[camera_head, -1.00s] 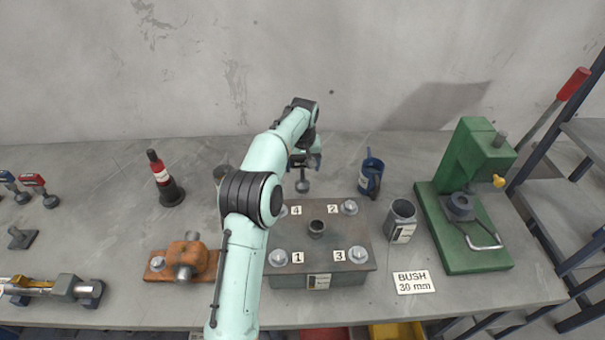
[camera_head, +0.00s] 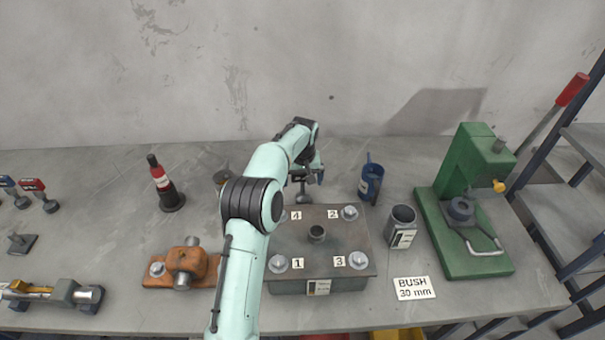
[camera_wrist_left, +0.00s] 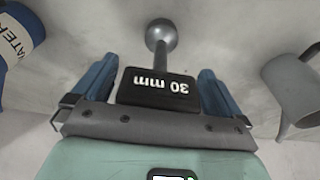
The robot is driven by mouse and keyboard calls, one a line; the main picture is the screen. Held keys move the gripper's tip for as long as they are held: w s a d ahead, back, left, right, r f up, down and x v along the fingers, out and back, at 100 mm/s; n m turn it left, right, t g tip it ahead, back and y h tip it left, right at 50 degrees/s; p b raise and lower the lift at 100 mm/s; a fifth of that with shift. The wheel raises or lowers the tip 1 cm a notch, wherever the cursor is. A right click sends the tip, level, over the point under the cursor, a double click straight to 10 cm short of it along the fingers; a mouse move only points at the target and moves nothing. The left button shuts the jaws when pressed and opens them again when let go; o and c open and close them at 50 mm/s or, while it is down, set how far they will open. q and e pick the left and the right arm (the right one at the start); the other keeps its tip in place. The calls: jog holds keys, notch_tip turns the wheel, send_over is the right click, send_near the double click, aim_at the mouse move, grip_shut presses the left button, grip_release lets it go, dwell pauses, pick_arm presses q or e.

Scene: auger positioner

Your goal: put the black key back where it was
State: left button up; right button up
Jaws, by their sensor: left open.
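The black key (camera_wrist_left: 157,88) carries a "30 mm" label, upside down in the left wrist view, and has a metal stem with a rounded grey end (camera_wrist_left: 161,34). My left gripper (camera_wrist_left: 160,85) is open, with its blue fingers on either side of the black head and narrow gaps beside it. In the head view my left gripper (camera_head: 306,172) is behind the steel block (camera_head: 345,225), with the key's rounded end (camera_head: 301,198) low near the bench. I cannot tell if the key touches the bench. My right gripper is not in view.
A blue cup (camera_head: 371,183) stands right of my gripper, and a grey can (camera_head: 221,180) left of it. The steel block has numbered bolts. A green press (camera_head: 463,205) stands at right. Red (camera_head: 36,190) and blue (camera_head: 10,188) keys stand far left.

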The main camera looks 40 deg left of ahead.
pick_arm(q)
notch_tip(320, 180, up, 13)
jog(key=s, duration=0.1)
jog(key=shift+d+r, duration=0.2)
jog(key=shift+d, duration=0.15)
dwell(0.5)
